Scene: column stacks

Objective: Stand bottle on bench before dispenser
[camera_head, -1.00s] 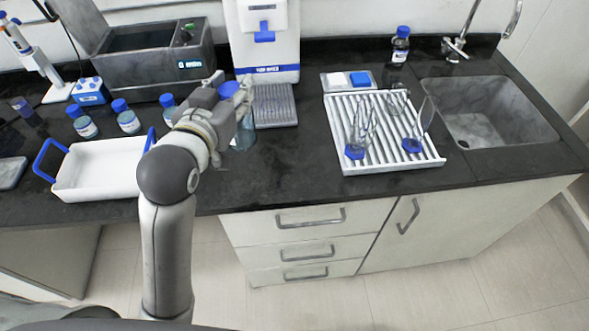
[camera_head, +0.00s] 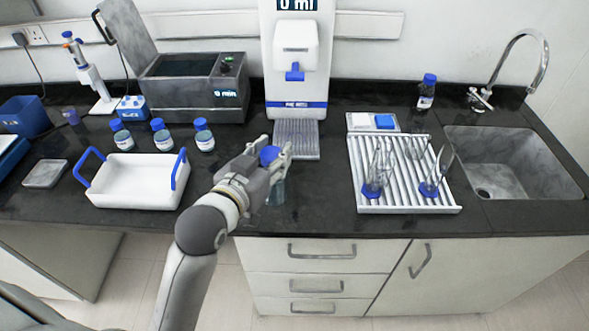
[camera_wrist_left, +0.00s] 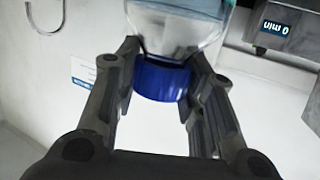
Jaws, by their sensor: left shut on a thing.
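My left gripper (camera_head: 277,150) is shut on a clear bottle (camera_head: 277,191) with a blue cap (camera_head: 269,155). The fingers sit on both sides of the cap. In the left wrist view the gripper (camera_wrist_left: 163,75) has the blue cap (camera_wrist_left: 162,82) between its fingers, with the clear body (camera_wrist_left: 180,32) beyond. The bottle looks about upright, in front of the white dispenser (camera_head: 295,85) and its grey ribbed drip tray (camera_head: 297,140). The fingers partly hide it. I cannot tell whether its base touches the dark bench (camera_head: 318,195). My right gripper is out of view.
A white blue-handled tray (camera_head: 133,190) and several blue-capped bottles (camera_head: 162,135) stand to the left. A drying rack with flasks (camera_head: 400,205) and a sink (camera_head: 510,160) are to the right. The bench between the bottle and rack is clear.

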